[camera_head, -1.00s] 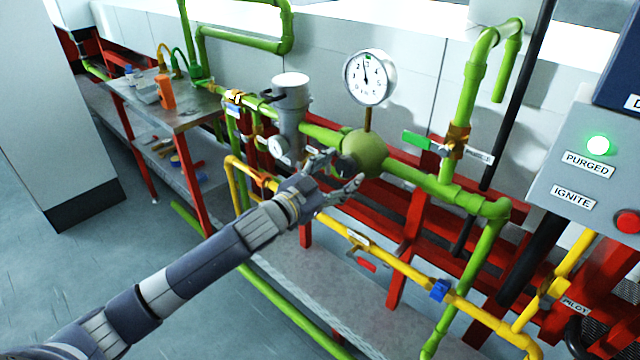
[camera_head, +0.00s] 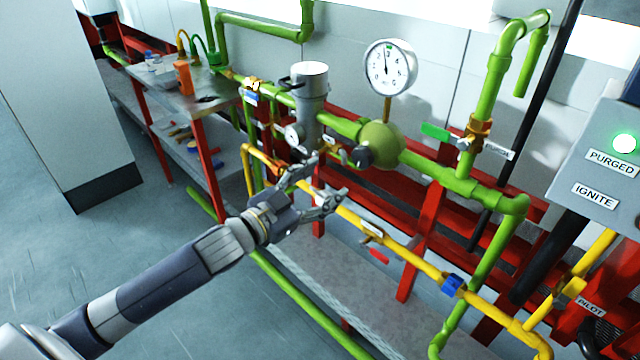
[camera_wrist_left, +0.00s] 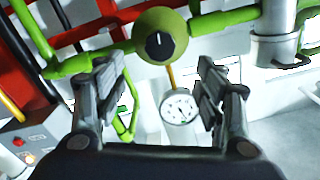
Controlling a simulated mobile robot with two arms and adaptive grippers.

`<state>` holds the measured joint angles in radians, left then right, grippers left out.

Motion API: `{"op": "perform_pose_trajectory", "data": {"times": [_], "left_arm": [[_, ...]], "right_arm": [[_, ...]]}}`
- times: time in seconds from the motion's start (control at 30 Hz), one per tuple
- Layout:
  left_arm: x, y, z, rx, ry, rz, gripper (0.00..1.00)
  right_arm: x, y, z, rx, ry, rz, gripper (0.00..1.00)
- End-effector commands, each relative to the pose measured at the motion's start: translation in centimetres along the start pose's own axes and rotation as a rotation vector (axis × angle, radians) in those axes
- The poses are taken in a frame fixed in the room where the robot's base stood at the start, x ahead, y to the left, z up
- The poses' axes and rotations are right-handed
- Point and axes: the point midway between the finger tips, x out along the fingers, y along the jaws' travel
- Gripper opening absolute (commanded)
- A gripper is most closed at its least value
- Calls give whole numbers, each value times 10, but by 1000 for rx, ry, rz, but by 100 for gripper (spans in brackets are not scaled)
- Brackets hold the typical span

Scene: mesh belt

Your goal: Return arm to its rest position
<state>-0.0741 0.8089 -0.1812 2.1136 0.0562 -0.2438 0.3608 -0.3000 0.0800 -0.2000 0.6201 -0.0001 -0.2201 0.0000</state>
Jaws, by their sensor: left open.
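My left arm comes in from the lower left in the head view. Its left gripper (camera_head: 331,185) is open and empty, in front of the green pipework and apart from the round green regulator (camera_head: 381,146) with its dark knob. In the left wrist view the two fingers of the gripper (camera_wrist_left: 165,95) stand wide apart with nothing between them. The regulator with its black knob (camera_wrist_left: 160,42) shows beyond the fingers, and the round dial gauge (camera_wrist_left: 179,107) shows between them. My right gripper is in neither view.
A grey cylinder (camera_head: 311,100) and the dial gauge (camera_head: 390,67) stand on the green pipe. A yellow pipe (camera_head: 407,268) with a blue fitting runs below. A control panel (camera_head: 600,160) with a lit green lamp is at right. Open floor (camera_head: 60,260) lies at left.

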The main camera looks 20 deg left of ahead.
Motion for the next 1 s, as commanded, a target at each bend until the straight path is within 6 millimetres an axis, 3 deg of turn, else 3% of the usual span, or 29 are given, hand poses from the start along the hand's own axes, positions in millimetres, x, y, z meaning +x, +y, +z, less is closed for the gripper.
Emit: {"op": "perform_pose_trajectory", "data": {"times": [0.37, 0.47, 0.57, 0.77, 0.87, 1.0], "left_arm": [[0, 0, 1, 0, -1, -1, 64], [2, -2, 15, -9, -25, -12, 64], [3, -8, 57, -29, -94, -41, 64], [-16, -4, 202, -95, -337, -114, 64], [-39, 12, 274, -127, -467, -133, 64], [-84, 48, 365, -171, -648, -140, 64]], "right_arm": [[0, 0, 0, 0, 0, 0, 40], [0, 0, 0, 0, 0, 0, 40], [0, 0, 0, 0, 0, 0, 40], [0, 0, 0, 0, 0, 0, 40], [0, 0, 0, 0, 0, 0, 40], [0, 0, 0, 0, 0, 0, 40]]}}
